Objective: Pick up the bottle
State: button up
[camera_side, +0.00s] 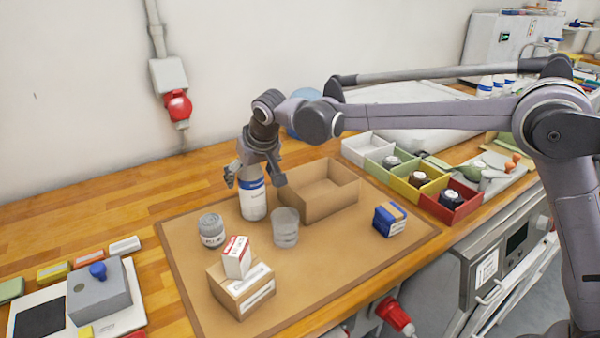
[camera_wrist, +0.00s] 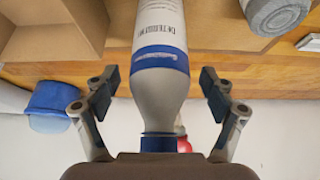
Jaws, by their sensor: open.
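The bottle (camera_side: 253,201) is white with a blue band and stands upright on the brown mat (camera_side: 190,268). In the wrist view the bottle (camera_wrist: 160,85) fills the middle, its blue cap close to my gripper's palm. My gripper (camera_side: 256,181) is over the bottle from above, fingers spread on either side of its upper part. In the wrist view my gripper (camera_wrist: 160,88) is open, with a visible gap between each finger pad and the bottle. The top of the bottle is hidden by the gripper in the side view.
An open cardboard box (camera_side: 335,200) stands close right of the bottle. A clear cup (camera_side: 285,228) is in front, a grey jar (camera_side: 212,231) to the left. A brown carton (camera_side: 240,290) bears a small white box (camera_side: 236,257). A blue box (camera_side: 390,219) stands right. The mat's front right is clear.

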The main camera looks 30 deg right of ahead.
jog(key=shift+w+f, duration=0.2)
jog(key=shift+f, duration=0.2)
